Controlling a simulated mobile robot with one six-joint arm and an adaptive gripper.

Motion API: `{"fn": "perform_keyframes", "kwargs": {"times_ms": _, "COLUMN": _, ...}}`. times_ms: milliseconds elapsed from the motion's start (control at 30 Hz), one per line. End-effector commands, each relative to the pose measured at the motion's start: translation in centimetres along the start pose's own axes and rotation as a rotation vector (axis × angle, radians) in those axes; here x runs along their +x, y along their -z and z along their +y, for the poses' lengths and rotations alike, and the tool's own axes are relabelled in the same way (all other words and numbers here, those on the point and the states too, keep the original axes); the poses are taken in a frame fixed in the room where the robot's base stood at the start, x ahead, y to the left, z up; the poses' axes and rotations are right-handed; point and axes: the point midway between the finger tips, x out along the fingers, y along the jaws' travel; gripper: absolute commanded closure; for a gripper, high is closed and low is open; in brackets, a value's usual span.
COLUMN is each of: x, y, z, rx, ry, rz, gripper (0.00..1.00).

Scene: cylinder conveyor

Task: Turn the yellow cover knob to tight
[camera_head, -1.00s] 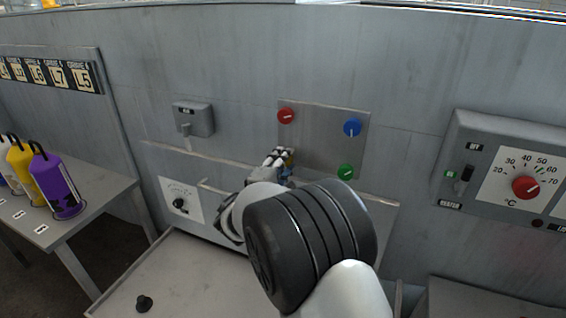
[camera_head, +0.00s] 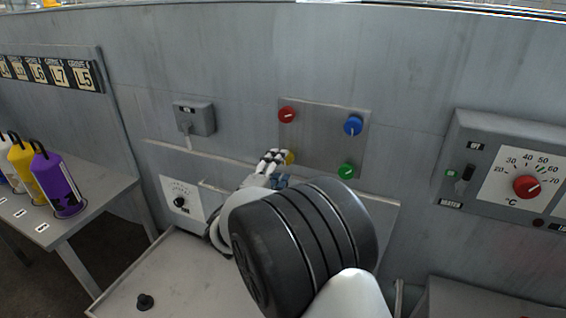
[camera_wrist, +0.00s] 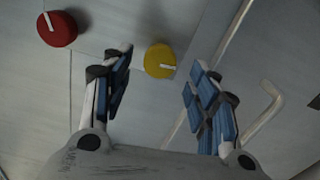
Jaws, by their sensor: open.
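The yellow knob (camera_wrist: 159,61) with a white pointer line sits on the metal cover plate (camera_head: 318,135). In the head view the yellow knob (camera_head: 290,157) is partly hidden by my gripper (camera_head: 274,160). In the wrist view my gripper (camera_wrist: 160,72) is open, with one finger on each side of the knob's position. The knob lies near the level of the fingertips, closer to the left finger. I cannot tell whether a finger touches it.
A red knob (camera_head: 287,115), a blue knob (camera_head: 353,125) and a green knob (camera_head: 346,171) sit at the plate's other corners. A switch box (camera_head: 194,118) is to the left. A heater panel (camera_head: 508,175) is at right. Bottles (camera_head: 56,184) stand on the left table.

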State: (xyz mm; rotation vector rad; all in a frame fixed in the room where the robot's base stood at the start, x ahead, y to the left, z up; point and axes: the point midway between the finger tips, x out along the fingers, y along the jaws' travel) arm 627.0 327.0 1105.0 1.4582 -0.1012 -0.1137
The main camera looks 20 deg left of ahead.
Motion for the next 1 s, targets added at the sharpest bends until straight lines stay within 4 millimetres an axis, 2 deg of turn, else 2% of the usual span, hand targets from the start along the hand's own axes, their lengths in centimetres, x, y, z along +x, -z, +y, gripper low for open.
{"fn": "perform_keyframes", "kwargs": {"times_ms": 33, "x": -1.3, "y": 0.1, "z": 0.0, "rx": -0.002, "ry": 0.000, "rz": 0.005, "gripper": 0.46}}
{"fn": "perform_keyframes", "kwargs": {"times_ms": 200, "x": -4.9, "y": 0.1, "z": 0.1, "rx": 0.000, "ry": 0.000, "rz": 0.003, "gripper": 0.46}}
{"fn": "perform_keyframes", "kwargs": {"times_ms": 400, "x": -7.5, "y": 0.1, "z": 0.0, "rx": 0.000, "ry": 0.000, "rz": 0.002, "gripper": 0.46}}
{"fn": "perform_keyframes", "kwargs": {"times_ms": 600, "x": -8.2, "y": 0.0, "z": 0.0, "rx": 0.000, "ry": -0.001, "rz": 0.000, "gripper": 0.46}}
{"fn": "perform_keyframes", "kwargs": {"times_ms": 1000, "x": -8.0, "y": -0.3, "z": 0.1, "rx": 0.001, "ry": 0.003, "rz": -0.008, "gripper": 0.46}}
